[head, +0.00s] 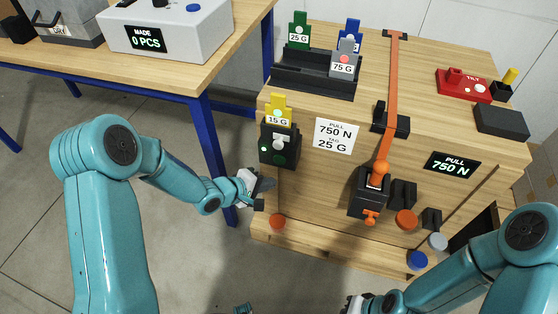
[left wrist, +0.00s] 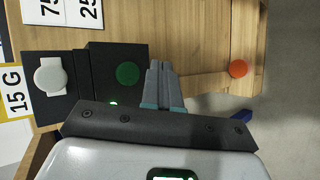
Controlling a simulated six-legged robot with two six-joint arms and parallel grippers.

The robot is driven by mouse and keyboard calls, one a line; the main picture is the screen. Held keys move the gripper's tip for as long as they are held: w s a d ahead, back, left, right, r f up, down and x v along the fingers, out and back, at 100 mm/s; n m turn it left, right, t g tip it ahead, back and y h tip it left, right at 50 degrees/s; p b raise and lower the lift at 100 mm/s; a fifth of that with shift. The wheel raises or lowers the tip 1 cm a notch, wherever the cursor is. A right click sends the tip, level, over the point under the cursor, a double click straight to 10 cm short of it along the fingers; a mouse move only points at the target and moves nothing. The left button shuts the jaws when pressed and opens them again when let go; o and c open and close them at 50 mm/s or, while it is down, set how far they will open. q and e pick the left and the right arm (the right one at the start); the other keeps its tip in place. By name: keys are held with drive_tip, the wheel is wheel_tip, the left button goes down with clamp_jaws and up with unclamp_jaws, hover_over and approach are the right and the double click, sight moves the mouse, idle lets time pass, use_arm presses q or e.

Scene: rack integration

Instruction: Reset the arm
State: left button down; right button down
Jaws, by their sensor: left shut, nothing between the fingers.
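My left arm comes in from the left in the head view. My left gripper (head: 264,191) is beside the left end of the wooden bench, just below a black box with a green button (head: 280,157). In the left wrist view my left gripper (left wrist: 160,85) has its fingers together and empty, beside the green button (left wrist: 127,73); I cannot tell whether they touch the box. My right arm comes in at the lower right, and its gripper (head: 352,304) is partly cut off by the bottom edge, so its fingers are not clear.
The bench (head: 300,225) carries an orange strap (head: 393,80), a black clamp (head: 369,195), a black holder (head: 315,75) with weight tags, and a red tilt device (head: 463,84). A yellow 15 G tag (head: 278,106) stands in the button box. A second table (head: 170,75) is at left.

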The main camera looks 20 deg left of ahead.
use_arm(q)
drive_tip(key=s+d+f+g, duration=0.4)
drive_tip(key=s+d+f, duration=0.2)
drive_tip(key=s+f, duration=0.3)
drive_tip(key=s+a+f+m+g+y, duration=0.1)
drive_tip(key=s+f+m+g, duration=0.2)
drive_tip(key=s, duration=0.5)
drive_tip(key=s+f+m+g+y, duration=0.1)
drive_tip(key=s+m+g+y, duration=0.1)
drive_tip(key=s+m, duration=0.5)
wheel_tip(320, 180, up, 13)
drive_tip(key=s+p, duration=0.1)
drive_tip(key=p, duration=1.2)
drive_tip(key=shift+s, duration=0.25)
drive_tip(key=shift+a, duration=0.1)
